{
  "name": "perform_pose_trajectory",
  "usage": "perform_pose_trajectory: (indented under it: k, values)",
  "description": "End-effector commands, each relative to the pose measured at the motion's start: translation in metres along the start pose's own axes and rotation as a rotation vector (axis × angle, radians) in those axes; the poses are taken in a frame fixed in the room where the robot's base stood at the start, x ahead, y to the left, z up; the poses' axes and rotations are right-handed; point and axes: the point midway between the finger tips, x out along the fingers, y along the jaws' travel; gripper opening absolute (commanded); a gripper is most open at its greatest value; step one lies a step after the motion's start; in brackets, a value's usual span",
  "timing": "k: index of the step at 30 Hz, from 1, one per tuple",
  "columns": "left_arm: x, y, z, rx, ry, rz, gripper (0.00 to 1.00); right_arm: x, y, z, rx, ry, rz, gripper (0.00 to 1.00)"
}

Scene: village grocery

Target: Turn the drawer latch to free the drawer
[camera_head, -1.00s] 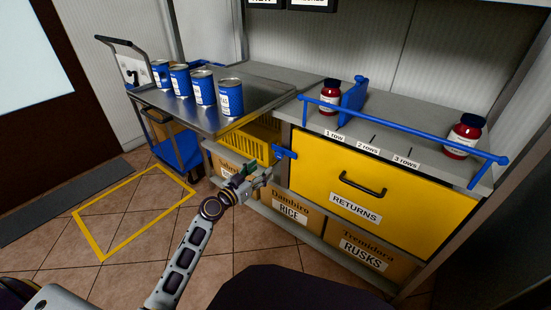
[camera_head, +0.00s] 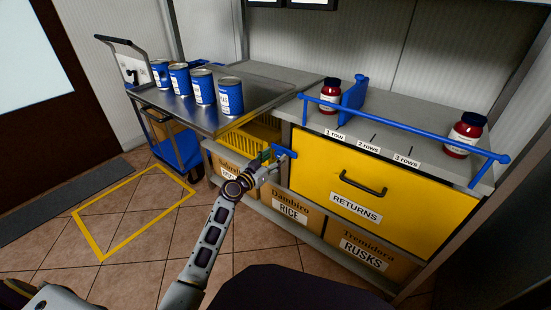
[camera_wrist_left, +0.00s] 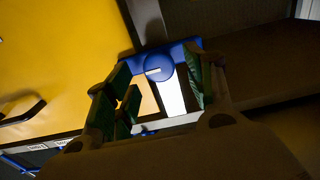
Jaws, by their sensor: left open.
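The drawer is labelled RETURNS, has a dark handle (camera_head: 362,184) and looks closed. In the left wrist view the latch (camera_wrist_left: 160,66) is a blue bar with a round hub carrying a pale mark. My left gripper (camera_head: 273,160) is at the latch in the head view. In the left wrist view its green-padded fingers (camera_wrist_left: 160,90) are open, with the latch hub between and just beyond them. I cannot tell whether they touch it. My right gripper is not in view.
A blue rail (camera_head: 400,130) runs along the counter top, with red jars (camera_head: 330,95) and a blue divider (camera_head: 354,100) behind it. A yellow crate (camera_head: 247,137) lies left of the drawer. Boxes (camera_head: 290,210) sit below. A cart (camera_head: 222,118) with blue cans stands left.

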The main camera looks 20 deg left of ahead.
Motion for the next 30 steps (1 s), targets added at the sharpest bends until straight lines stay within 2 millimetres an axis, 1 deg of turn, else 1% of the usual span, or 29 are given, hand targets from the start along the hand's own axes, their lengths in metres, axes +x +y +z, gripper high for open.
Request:
perform_pose_trajectory:
  k: [3, 7, 18, 28, 29, 30]
  values:
    - [0.0076, 0.0003, -0.0002, -0.001, 0.001, 0.0, 0.54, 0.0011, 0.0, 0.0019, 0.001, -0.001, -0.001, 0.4]
    - [0.0123, 0.0005, -0.0006, -0.001, 0.001, 0.001, 0.54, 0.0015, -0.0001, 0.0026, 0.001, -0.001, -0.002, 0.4]
    - [0.0138, 0.0005, -0.0006, -0.001, 0.001, 0.001, 0.54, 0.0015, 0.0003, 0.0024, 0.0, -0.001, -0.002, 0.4]
    - [0.0136, 0.0004, -0.0005, -0.001, 0.001, 0.0, 0.12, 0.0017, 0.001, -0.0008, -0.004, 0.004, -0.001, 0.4]
    - [0.0136, 0.0004, -0.0005, -0.001, 0.001, 0.0, 0.09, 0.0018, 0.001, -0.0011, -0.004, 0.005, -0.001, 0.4]
    - [0.0136, 0.0004, -0.0005, -0.001, 0.0, 0.0, 0.09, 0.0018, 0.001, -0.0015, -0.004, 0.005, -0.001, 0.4]
